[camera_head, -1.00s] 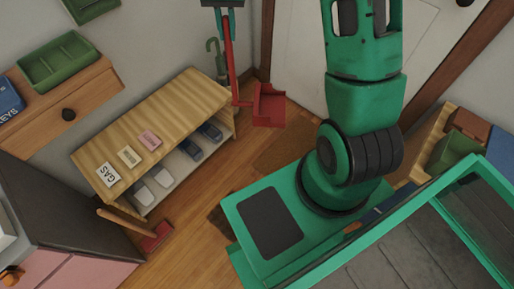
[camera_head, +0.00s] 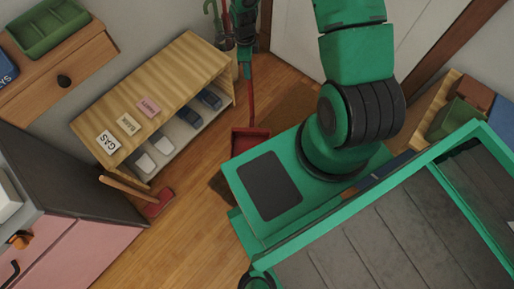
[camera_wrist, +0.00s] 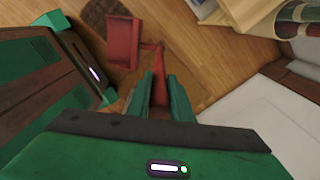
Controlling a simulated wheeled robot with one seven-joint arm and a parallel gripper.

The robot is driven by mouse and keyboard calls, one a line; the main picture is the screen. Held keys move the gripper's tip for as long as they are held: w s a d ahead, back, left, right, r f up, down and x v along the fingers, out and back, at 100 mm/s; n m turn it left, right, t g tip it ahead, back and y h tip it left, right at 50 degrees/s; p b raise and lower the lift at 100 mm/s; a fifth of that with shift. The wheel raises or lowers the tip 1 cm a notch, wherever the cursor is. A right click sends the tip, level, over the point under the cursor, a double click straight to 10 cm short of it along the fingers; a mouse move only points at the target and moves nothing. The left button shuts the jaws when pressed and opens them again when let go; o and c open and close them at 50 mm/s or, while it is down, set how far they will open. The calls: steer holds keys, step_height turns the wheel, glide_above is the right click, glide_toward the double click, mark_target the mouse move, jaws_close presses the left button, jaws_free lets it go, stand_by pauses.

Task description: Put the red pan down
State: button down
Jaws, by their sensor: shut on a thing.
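The red pan (camera_head: 250,140) is a dustpan with a long upright red handle (camera_head: 251,100). In the head view its scoop is low over the wooden floor, beside my green base. In the wrist view the scoop (camera_wrist: 122,42) shows beyond the fingers. My gripper (camera_wrist: 163,88) is shut on the red handle. I cannot tell whether the scoop touches the floor.
A wooden shelf bench (camera_head: 165,95) with labelled cards and shoes stands left of the pan. A red brush (camera_head: 158,202) with a wooden handle is by the pink cabinet (camera_head: 95,245). Open floor (camera_head: 195,215) lies between them and my base. A white door (camera_head: 290,40) is behind.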

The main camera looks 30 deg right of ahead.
steer(key=s+a+f+m, duration=0.1)
steer(key=s+f+m, duration=0.6)
steer(key=s, duration=0.1)
steer(key=d+f, duration=1)
steer(key=d, duration=0.1)
steer(key=shift+s+d+f+m, duration=0.2)
steer(key=shift+s+f+m, duration=0.1)
steer(key=shift+s+f, duration=0.1)
steer(key=c, duration=1.6)
jaws_free()
steer(key=shift+r, duration=0.15)
